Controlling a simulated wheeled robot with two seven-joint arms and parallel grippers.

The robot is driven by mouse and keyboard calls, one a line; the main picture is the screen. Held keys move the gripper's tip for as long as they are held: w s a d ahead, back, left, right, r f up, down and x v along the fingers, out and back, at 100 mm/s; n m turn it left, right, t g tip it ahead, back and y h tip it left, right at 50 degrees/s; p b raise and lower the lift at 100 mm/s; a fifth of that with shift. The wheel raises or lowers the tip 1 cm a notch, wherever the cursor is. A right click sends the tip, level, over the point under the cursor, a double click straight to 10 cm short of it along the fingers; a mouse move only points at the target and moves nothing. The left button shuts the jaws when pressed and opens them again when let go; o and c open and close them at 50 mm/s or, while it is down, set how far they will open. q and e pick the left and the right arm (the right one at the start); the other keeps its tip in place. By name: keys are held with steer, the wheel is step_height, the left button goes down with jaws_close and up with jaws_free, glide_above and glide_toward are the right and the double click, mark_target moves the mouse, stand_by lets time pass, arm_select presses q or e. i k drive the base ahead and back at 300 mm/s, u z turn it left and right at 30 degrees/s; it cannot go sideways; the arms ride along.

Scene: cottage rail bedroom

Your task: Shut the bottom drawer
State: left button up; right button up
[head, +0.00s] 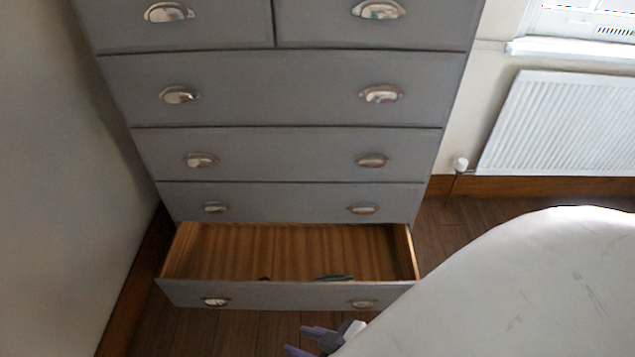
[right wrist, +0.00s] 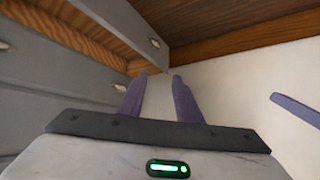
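The bottom drawer (head: 285,294) of a grey chest of drawers (head: 290,90) is pulled out, its wooden inside showing. Its front has two metal cup handles. In the right wrist view the drawer front (right wrist: 118,22) runs along the upper left. My right gripper (head: 304,341) is low in the head view, in front of the drawer's right half. Its purple fingers (right wrist: 159,97) are apart with nothing between them in the right wrist view. A lone purple finger (right wrist: 296,112) at that view's right edge looks like my left gripper; its opening cannot be seen.
Two small dark items, one greenish (head: 334,279), lie in the drawer. The drawers above are shut. A wall (head: 50,180) stands close on the left. A white radiator (head: 560,125) is at the right. Dark wooden floor (head: 220,335) shows before the drawer.

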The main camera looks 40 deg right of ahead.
mark_target(208, 265)
steer(key=z, duration=1.1)
steer(key=k, duration=0.35)
steer(key=u, duration=1.1)
steer(key=i, duration=1.05)
steer(key=z, duration=0.7)
